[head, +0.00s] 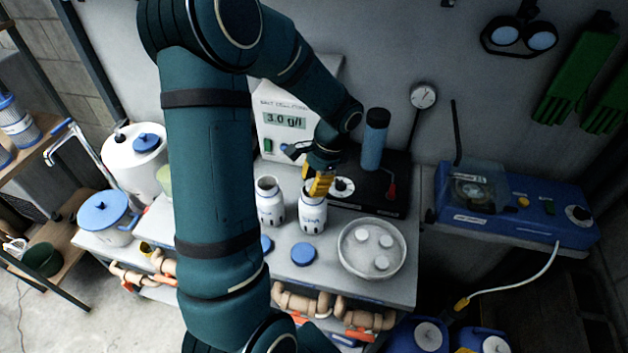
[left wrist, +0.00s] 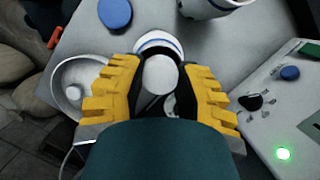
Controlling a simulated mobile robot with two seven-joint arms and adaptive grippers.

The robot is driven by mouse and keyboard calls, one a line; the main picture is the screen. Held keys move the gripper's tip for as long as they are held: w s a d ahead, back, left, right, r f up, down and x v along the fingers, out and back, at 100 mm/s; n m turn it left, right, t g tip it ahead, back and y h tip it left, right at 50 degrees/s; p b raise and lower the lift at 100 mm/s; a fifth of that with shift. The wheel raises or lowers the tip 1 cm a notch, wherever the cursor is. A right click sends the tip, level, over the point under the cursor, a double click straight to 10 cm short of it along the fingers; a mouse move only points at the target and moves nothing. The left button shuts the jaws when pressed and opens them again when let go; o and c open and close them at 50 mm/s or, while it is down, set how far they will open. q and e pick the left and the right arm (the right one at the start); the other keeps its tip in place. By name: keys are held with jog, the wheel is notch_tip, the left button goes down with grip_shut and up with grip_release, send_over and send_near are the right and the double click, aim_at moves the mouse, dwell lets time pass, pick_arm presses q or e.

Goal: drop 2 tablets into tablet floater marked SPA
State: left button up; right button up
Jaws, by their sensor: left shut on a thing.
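My left gripper (head: 319,184) is shut on a white tablet (left wrist: 160,75), seen between the yellow fingers in the left wrist view. It is at the mouth of the right-hand white floater (head: 312,218), whose blue-and-white rim (left wrist: 158,41) shows behind the tablet. The fingers hide most of that opening. A second white floater (head: 270,206) stands open to its left. Both have blue markings too small to read, so I cannot tell which says SPA. My right gripper is not in view.
Blue lids (head: 303,254) lie in front of the floaters. Behind stand a black unit with a blue cylinder (head: 374,145) and a white meter box (head: 283,122). Pipes (head: 300,300) run below the bench's front edge. A blue device (head: 550,212) is at the right.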

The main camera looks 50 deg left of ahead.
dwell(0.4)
pick_arm(q)
jog(key=o, duration=1)
jog(key=shift+c, duration=0.2)
jog(key=shift+r+p, duration=2.5)
jog(key=shift+r, duration=0.55)
